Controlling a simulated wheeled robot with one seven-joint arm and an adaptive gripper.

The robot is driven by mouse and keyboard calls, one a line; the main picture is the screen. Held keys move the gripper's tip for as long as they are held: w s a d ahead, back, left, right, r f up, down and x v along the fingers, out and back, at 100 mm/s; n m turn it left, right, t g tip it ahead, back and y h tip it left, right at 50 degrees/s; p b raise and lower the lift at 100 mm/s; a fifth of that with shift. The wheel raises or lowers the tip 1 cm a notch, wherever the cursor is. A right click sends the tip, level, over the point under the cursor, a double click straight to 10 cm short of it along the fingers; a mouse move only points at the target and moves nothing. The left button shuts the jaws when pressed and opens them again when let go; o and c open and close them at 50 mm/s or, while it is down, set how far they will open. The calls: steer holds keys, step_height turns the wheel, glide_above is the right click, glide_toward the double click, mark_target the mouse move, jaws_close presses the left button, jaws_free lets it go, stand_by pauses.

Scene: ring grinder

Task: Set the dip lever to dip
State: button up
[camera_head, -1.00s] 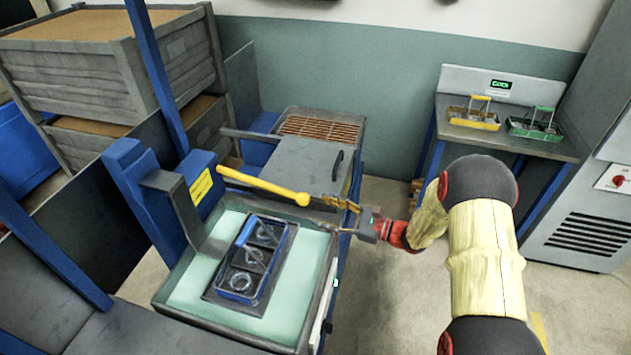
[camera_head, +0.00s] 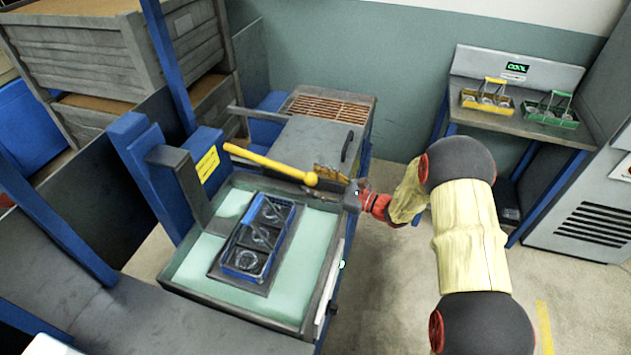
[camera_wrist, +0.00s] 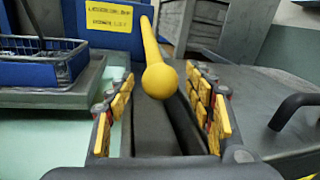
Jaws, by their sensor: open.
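The dip lever is a yellow bar (camera_head: 265,163) with a round yellow knob (camera_head: 311,179) at its free end. It reaches right from a blue post (camera_head: 150,170) over the tank (camera_head: 190,265). My gripper (camera_head: 328,182) is open at the knob end. In the wrist view, the knob (camera_wrist: 159,81) shows between the two parted fingers, with the bar running away behind it. Whether a finger touches it I cannot tell. A blue wire basket (camera_head: 255,240) with rings sits on a dark platform in the tank; part of it shows in the wrist view (camera_wrist: 40,65).
A grey lid with a dark handle (camera_head: 346,147) lies just behind my gripper. A copper-coloured grate (camera_head: 328,108) is beyond it. A yellow basket (camera_head: 487,102) and a green basket (camera_head: 550,115) stand on the back-right bench. Clear floor lies right of the tank.

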steer(key=shift+c, duration=0.4)
jaws_close()
stand_by(0.4)
